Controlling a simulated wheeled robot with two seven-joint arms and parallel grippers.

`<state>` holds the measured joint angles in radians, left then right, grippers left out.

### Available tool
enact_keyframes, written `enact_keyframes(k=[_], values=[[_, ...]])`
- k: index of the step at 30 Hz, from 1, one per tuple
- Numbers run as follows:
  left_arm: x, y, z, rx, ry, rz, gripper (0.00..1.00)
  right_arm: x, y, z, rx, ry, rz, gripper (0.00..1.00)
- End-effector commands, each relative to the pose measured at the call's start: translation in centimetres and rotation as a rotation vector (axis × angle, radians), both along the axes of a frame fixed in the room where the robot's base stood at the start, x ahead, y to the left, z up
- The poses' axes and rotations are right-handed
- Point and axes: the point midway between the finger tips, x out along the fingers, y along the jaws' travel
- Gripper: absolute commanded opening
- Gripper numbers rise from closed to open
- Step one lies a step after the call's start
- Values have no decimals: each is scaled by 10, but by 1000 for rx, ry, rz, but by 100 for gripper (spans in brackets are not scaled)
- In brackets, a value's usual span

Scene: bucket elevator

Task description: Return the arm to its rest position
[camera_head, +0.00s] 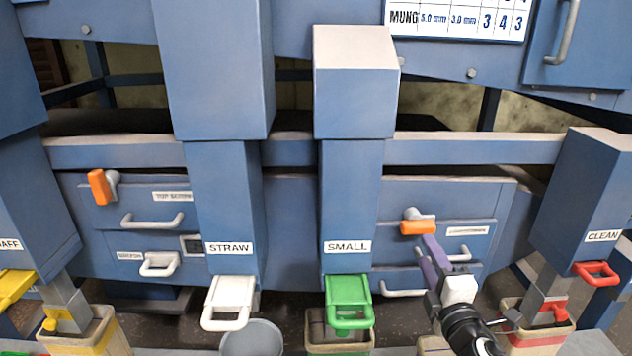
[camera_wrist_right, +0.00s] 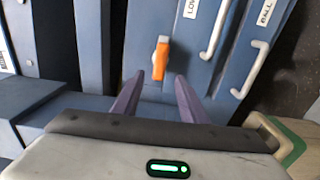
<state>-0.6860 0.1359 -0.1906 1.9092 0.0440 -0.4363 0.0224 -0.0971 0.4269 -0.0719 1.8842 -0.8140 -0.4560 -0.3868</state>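My right gripper (camera_head: 429,252) reaches in from the lower right in the head view, in front of the blue drawers at the right. Its two purple fingers are apart, and they also show in the right wrist view (camera_wrist_right: 158,79). An orange latch handle (camera_head: 417,227) on a grey pivot lies at the fingertips; in the wrist view the orange handle (camera_wrist_right: 160,60) is just ahead of the gap between them. I see nothing held; whether the fingers touch the handle I cannot tell. My left gripper is not in view.
A drawer handle (camera_head: 469,231) is close beside the gripper. Blue chutes stand left and right, with a green gate (camera_head: 349,301), a white gate (camera_head: 229,302) and a red gate (camera_head: 596,273). A grey bucket (camera_head: 252,339) and several bins stand below. Another orange latch (camera_head: 99,187) is at left.

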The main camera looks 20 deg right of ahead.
Motion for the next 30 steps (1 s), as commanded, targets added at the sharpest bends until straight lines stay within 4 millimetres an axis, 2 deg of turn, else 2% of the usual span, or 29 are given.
enact_keyframes(k=[2, 4, 5, 8, 12, 15, 18, 21, 24, 27, 30], values=[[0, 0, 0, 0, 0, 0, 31, -2, 2, -6, 19, 10, 3, 39], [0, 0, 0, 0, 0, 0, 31, -8, 8, -23, 73, 36, 11, 39], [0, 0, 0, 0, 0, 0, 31, -12, 13, -34, 111, 54, 16, 39], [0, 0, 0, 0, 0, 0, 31, -36, 34, -84, 293, 138, 27, 39], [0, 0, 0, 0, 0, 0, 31, -92, 78, -165, 642, 289, 9, 39], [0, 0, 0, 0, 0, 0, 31, -140, 112, -214, 900, 394, -39, 39], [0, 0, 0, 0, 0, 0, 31, -188, 146, -249, 1138, 482, -108, 39], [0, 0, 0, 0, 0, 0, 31, -228, 174, -271, 1332, 547, -181, 39], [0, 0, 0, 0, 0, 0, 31, -255, 193, -283, 1465, 588, -242, 39], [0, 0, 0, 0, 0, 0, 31, -269, 203, -288, 1535, 606, -276, 39], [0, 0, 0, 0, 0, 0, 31, -273, 206, -289, 1555, 611, -286, 39]])
